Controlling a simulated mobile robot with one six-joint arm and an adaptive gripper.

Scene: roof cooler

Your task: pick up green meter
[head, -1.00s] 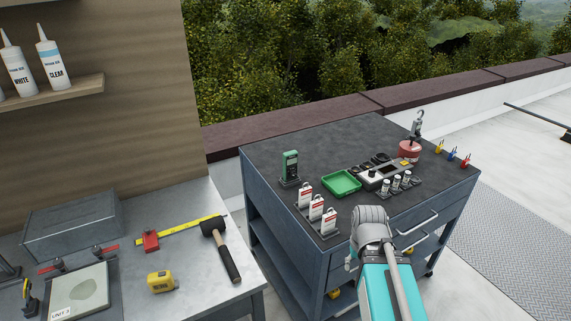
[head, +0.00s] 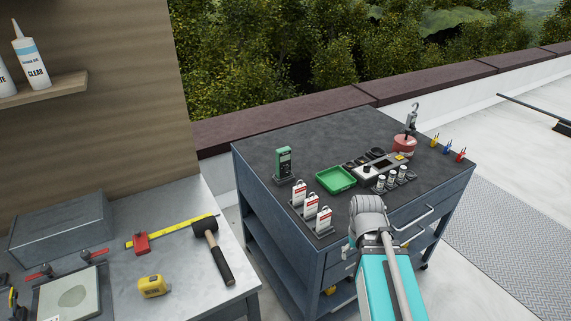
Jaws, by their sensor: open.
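The green meter (head: 284,162) stands upright in a dark holder near the left edge of the dark cart top (head: 330,138). It has a green body with a dark face, and nothing touches it except the holder. My arm (head: 376,265) reaches in from the bottom right, with its grey wrist in front of the cart's near edge. The fingers of my gripper do not show, and the wrist seems to hide them. The meter is behind and to the left of the wrist, well apart from it.
Beside the meter are a green tray (head: 336,180) and a row of white tags (head: 311,207). A red weight with a hook (head: 404,146) stands farther right. A metal bench (head: 190,270) at left holds a mallet (head: 213,250). The cart's back is clear.

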